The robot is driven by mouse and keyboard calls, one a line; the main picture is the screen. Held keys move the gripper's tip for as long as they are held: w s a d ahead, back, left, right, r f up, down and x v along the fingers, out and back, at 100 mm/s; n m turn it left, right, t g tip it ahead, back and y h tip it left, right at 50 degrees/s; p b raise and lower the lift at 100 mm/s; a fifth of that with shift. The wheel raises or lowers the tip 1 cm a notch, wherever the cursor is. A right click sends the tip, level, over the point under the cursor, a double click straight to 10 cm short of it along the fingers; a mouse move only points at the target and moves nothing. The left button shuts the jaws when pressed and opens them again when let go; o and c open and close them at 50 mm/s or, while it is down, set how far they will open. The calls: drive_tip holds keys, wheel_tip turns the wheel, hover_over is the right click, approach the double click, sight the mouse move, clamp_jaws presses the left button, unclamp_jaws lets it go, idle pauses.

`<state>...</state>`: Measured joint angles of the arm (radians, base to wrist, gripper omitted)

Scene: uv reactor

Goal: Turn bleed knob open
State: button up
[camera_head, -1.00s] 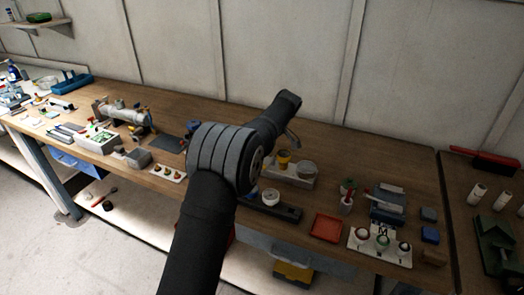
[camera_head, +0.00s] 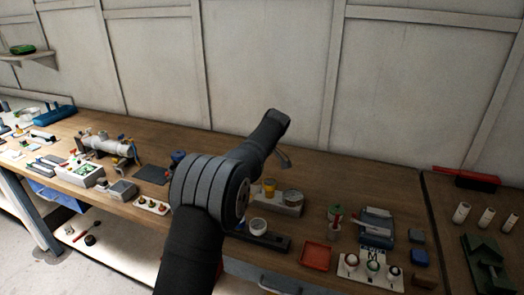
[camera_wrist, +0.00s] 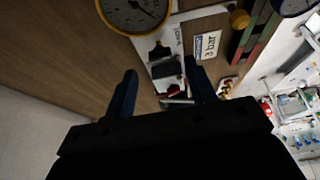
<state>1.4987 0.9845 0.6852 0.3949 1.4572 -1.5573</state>
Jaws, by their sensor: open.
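The reactor, a pale horizontal cylinder (camera_head: 108,147) with small coloured fittings, lies on the bench to the left in the head view. I cannot tell which fitting is the bleed knob. My gripper is at the end of the dark arm, well to the right of the reactor; the head view barely shows it. In the wrist view my gripper (camera_wrist: 160,88) is open, with two dark blue fingers apart and nothing clearly between them. Beyond the fingers is a white panel (camera_wrist: 164,24) with dark parts, and a yellow-rimmed gauge (camera_wrist: 133,12) sits at the top edge.
A yellow cup (camera_head: 269,187) and a pale jar (camera_head: 292,197) stand on a block near my arm. A red tray (camera_head: 319,256) and a white holder with several round-topped items are at the right. A small sample rack (camera_head: 152,206) lies left of my arm. The rear wall is bare.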

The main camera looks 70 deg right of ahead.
drive_tip(key=v, duration=1.3)
drive_tip(key=shift+s+r, duration=0.15)
drive_tip(key=shift+r, duration=0.2)
drive_tip(key=x, duration=1.7)
drive_tip(key=shift+f, duration=0.2)
drive_tip(key=shift+f, duration=0.1)
drive_tip(key=shift+a+m+h, duration=0.15)
drive_tip(key=shift+m+h, duration=0.15)
drive_tip(key=shift+m, duration=0.5)
drive_tip(key=m+h, duration=0.1)
drive_tip(key=m, duration=0.2)
drive_tip(key=m+g+h, duration=0.1)
drive_tip(key=m, duration=0.2)
drive_tip(key=shift+a, duration=0.2)
drive_tip(key=m, duration=0.2)
drive_tip(key=m+g+h, duration=0.1)
drive_tip(key=m, duration=0.1)
drive_tip(key=shift+w+a+m, duration=0.15)
drive_tip(key=shift+w+m, duration=0.15)
drive_tip(key=shift+w, duration=0.05)
drive_tip(key=shift+w+m+g+h, duration=0.15)
drive_tip(key=shift+m+g, duration=0.4)
drive_tip(key=shift+m, duration=0.65)
drive_tip(key=shift+m+g+h, duration=0.25)
drive_tip(key=shift+m+g, duration=0.3)
drive_tip(key=shift+m, duration=0.65)
